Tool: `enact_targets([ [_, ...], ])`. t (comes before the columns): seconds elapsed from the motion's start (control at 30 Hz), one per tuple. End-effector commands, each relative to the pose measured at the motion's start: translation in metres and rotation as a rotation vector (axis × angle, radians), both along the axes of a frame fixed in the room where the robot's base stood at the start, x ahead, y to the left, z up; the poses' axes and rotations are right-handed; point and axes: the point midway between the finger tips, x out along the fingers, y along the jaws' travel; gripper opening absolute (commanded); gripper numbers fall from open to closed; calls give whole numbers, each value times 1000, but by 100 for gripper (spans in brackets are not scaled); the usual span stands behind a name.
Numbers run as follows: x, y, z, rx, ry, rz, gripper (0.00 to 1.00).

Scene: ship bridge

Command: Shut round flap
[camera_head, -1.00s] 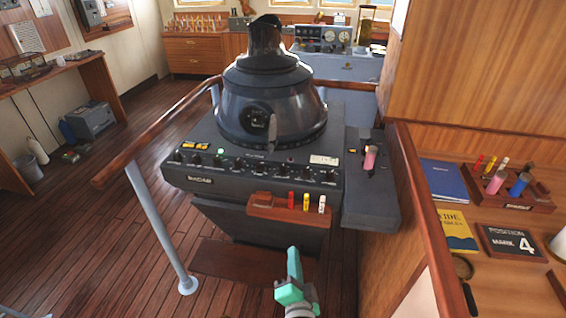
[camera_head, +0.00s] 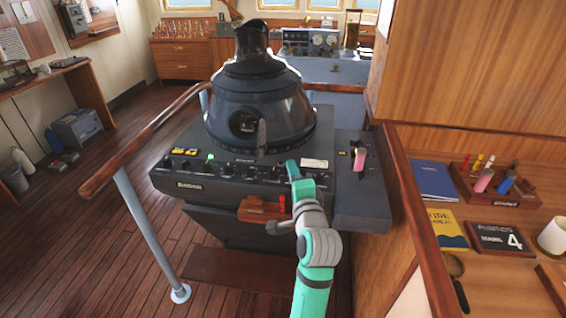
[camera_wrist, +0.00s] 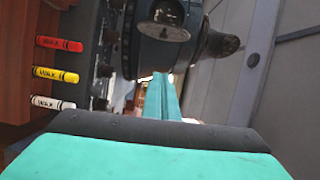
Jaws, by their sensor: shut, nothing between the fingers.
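The round flap (camera_head: 262,137) stands swung out from the right side of a dark round opening (camera_head: 243,122) on the front of the grey radar hood. In the wrist view the flap (camera_wrist: 163,31) appears as a grey disc edge beside the opening (camera_wrist: 167,11), cut by the top of the picture. My gripper (camera_head: 292,166) is shut and empty, its teal fingers pointing up above the console's right front, below and right of the flap and apart from it. The closed fingers (camera_wrist: 160,80) also show in the wrist view.
The knobbed console front (camera_head: 230,170) lies below the hood. A wooden crayon holder (camera_head: 262,210) is fixed on the console's front, partly behind my arm. A pink-handled lever (camera_head: 359,159) stands to the right. A wooden handrail (camera_head: 150,140) runs along the left.

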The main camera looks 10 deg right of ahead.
Motion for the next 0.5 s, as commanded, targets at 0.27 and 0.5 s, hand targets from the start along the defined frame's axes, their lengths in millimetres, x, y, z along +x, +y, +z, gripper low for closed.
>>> enact_targets([
  [0.27,48,2,0,0,-1,1,0],
  [0.5,92,3,-1,-1,-1,0,0],
])
